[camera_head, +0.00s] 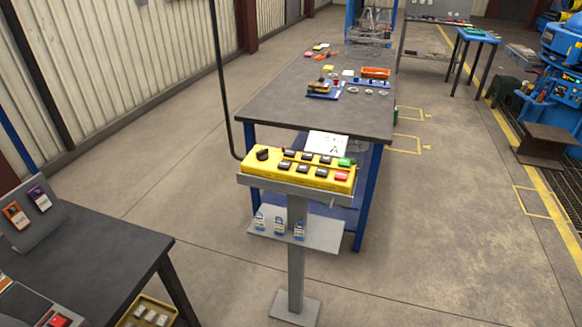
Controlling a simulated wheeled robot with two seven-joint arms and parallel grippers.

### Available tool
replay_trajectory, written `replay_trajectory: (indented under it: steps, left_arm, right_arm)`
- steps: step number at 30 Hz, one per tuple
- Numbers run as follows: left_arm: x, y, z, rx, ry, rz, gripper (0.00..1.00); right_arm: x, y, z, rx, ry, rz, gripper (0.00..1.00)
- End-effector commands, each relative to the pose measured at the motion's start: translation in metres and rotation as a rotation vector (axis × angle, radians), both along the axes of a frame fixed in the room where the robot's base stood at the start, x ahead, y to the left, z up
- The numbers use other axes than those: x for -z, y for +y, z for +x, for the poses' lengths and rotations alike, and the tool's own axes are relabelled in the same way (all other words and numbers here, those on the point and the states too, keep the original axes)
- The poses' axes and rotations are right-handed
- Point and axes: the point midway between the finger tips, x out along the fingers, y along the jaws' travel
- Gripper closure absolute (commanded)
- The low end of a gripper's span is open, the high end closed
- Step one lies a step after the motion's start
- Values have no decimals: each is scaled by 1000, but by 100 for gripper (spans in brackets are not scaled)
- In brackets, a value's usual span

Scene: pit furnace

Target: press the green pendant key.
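The yellow pendant (275,172) lies on a grey stand (297,250) in the middle of the view. Its green key (344,162) is at the right end of the back row, and a red key (341,176) sits just in front of it. Several dark keys (307,157) fill two rows to the left, and a black knob (263,154) is at the left end. A black cable (221,75) rises from the pendant's left end. Neither of my grippers is in view. Nothing covers the green key.
A blue-legged workbench (270,105) with small parts and an orange tray (375,73) stands behind the pendant. A dark table (100,250) is at the lower left. The stand has a lower shelf (320,235) with small tags. Open floor (440,240) lies to the right.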

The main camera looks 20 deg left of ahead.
Motion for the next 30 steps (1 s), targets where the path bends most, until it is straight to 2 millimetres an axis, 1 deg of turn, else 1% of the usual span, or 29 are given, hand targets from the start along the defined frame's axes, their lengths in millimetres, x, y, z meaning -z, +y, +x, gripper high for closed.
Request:
replay_trajectory:
  steps: [2, 3, 8, 30]
  left_arm:
    - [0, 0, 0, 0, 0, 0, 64]
    - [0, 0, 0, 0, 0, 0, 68]
    - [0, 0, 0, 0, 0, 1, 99]
    - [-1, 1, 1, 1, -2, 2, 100]
  right_arm:
    - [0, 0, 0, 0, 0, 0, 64]
    - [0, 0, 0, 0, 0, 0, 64]
    - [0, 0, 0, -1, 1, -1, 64]
    - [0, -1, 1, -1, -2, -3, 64]
